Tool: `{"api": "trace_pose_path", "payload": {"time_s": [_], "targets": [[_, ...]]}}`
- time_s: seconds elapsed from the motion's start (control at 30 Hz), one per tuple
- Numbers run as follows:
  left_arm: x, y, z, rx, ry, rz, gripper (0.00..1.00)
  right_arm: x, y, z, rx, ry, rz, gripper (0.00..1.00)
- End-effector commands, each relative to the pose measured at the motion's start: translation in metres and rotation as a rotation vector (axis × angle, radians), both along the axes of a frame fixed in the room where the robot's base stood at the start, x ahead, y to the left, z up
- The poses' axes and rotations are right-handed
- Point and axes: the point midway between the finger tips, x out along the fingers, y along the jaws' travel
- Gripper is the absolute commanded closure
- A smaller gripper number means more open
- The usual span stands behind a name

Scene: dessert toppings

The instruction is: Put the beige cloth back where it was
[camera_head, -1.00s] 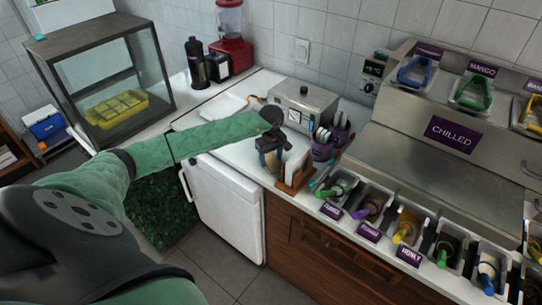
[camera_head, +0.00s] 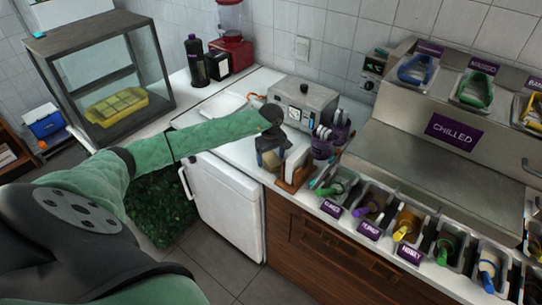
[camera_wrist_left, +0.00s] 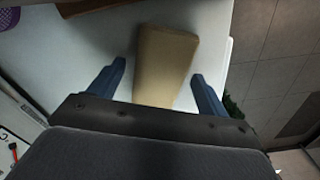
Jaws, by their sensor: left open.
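The beige cloth (camera_wrist_left: 163,62) is a folded, tapering piece on the white counter (camera_wrist_left: 85,65) in the left wrist view. My left gripper (camera_wrist_left: 157,71) is open, with one blue finger on each side of the cloth and visible gaps to it. In the head view, my left gripper (camera_head: 270,152) points down over the counter, just in front of the steel box. A small tan patch of the cloth (camera_head: 272,159) shows between its fingers; the rest is hidden. My right gripper is not in view.
A wooden holder (camera_head: 291,182) stands close to the right of the gripper. The steel box (camera_head: 303,100) and purple containers (camera_head: 322,146) are behind it. Topping tubs line the counter at the right. The counter's front edge is close, above a white fridge door (camera_head: 228,205).

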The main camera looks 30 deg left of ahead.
Motion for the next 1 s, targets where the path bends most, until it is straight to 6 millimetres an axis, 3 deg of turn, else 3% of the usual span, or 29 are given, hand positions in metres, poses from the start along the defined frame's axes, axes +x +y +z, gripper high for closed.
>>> {"api": "trace_pose_path", "payload": {"time_s": [0.2, 0.37, 0.5, 1.0], "targets": [[0.0, 0.0, 0.004, 0.0, 0.0, 0.0, 0.23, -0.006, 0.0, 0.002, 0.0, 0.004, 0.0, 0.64], [0.001, 0.001, 0.016, 0.001, -0.004, 0.0, 0.23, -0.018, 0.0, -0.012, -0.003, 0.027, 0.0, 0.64], [0.001, 0.0, 0.035, 0.001, -0.004, -0.001, 0.23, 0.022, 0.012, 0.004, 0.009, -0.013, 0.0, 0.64], [0.001, 0.0, 0.11, 0.0, -0.001, 0.0, 0.23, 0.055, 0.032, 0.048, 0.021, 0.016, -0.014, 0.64]]}}
